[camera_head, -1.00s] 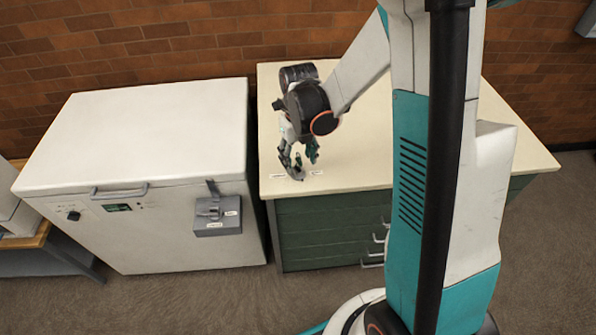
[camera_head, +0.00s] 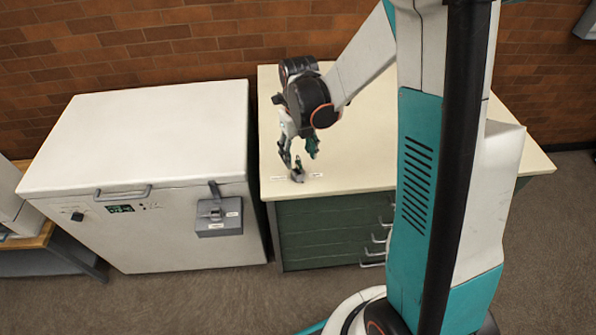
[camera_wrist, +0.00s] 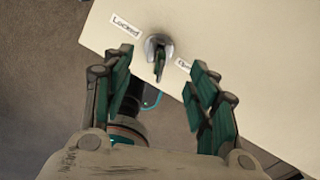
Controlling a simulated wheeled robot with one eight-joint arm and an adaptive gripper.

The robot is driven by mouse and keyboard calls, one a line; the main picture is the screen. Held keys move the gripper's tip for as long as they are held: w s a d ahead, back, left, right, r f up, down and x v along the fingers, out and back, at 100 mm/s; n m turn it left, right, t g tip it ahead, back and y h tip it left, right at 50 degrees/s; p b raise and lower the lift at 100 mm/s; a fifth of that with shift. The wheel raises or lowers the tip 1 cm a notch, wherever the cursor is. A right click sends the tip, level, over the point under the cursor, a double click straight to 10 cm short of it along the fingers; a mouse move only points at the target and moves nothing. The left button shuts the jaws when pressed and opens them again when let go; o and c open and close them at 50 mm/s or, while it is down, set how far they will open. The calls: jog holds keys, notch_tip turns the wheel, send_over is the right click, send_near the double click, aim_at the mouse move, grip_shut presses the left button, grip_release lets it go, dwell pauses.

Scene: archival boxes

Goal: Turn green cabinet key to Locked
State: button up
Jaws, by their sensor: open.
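The green key (camera_wrist: 160,63) stands in a round grey lock on the pale cabinet top, near its front edge. The lock also shows in the head view (camera_head: 297,174). In the wrist view the "Locked" label (camera_wrist: 125,27) lies to the upper left of the key, and the "Open" label (camera_wrist: 184,66) lies to its lower right. I cannot tell which label the key points to. My gripper (camera_wrist: 162,82) is open, with one finger to each side of the key's line and nothing between them. In the head view my gripper (camera_head: 299,153) is just above the lock.
The green drawer cabinet (camera_head: 325,226) has a mostly clear pale top. A white chest (camera_head: 140,140) with a handle and a grey latch box (camera_head: 219,217) stands to its left, across a narrow gap. A brick wall (camera_head: 190,45) runs behind both.

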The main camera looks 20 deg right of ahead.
jog(key=shift+r+p, duration=1.8)
jog(key=shift+r, duration=1.1)
jog(key=shift+c, duration=0.5)
